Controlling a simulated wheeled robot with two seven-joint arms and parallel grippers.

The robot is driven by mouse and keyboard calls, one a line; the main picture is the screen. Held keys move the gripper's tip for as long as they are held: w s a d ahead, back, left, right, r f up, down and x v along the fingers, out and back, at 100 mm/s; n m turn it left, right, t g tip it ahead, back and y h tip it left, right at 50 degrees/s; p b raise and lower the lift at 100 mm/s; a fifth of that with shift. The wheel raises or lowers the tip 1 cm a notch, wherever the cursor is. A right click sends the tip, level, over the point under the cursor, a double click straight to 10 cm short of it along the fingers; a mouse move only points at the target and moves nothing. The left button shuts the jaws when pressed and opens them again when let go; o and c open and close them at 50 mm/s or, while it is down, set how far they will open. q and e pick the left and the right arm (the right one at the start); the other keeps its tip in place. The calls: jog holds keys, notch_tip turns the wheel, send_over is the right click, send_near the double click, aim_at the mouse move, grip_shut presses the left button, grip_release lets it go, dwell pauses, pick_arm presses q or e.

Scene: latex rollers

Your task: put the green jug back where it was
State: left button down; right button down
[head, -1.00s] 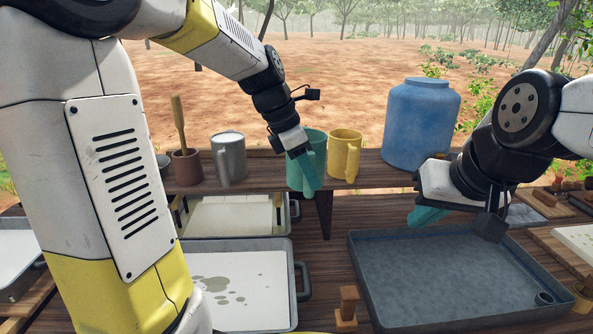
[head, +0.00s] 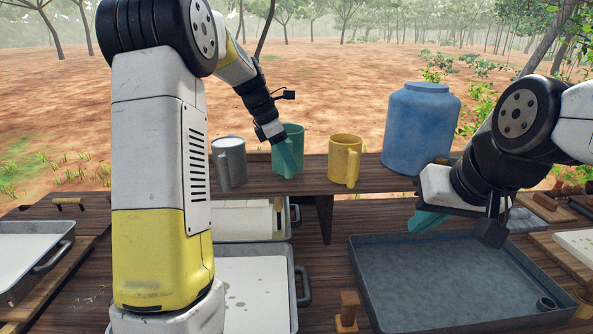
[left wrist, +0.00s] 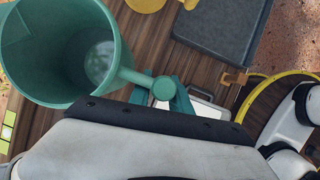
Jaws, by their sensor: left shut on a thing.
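The green jug (head: 294,143) is at the raised wooden shelf, between a grey jug (head: 229,162) and a yellow jug (head: 345,158). My left gripper (head: 289,163) is shut on its handle. The left wrist view shows the open, empty-looking inside of the green jug (left wrist: 92,62) and its handle between the teal fingers of my left gripper (left wrist: 165,93). The jug looks upright. I cannot tell whether its base touches the shelf. My right gripper (head: 428,220) hangs over the back left of the large grey tray; its opening is unclear.
A blue barrel (head: 420,125) stands at the shelf's right. The shelf (head: 318,178) has a narrow gap between green and yellow jugs. Below are the large grey tray (head: 450,275), a pale-filled tray (head: 303,284) and a wooden-handled tool (head: 347,308). My left arm hides the shelf's left end.

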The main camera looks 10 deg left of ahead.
aim_at(289, 178)
pick_arm(q)
jog(key=shift+s+f, duration=0.1)
jog(key=shift+f, duration=1.6)
jog(key=c, duration=1.2)
grip_release()
jog(key=v, duration=1.2)
jog(key=s+d+r+m+t+y, duration=0.1)
jog(key=s+d+r+m+t, duration=0.1)
jog(key=s+m, duration=1.1)
jog(key=s+f+m, duration=0.2)
jog(key=s+m, duration=0.1)
jog(key=s, duration=0.2)
jog(key=s+f+m+t, duration=0.1)
jog(key=s+f+m, duration=0.1)
jog(key=s, duration=0.3)
jog(key=s+d+f+m+t+y, duration=0.1)
jog(key=s+f+m, duration=0.1)
jog(key=s+m, duration=0.3)
jog(key=shift+s+d+f, duration=0.1)
jog(key=shift+s+f, duration=0.05)
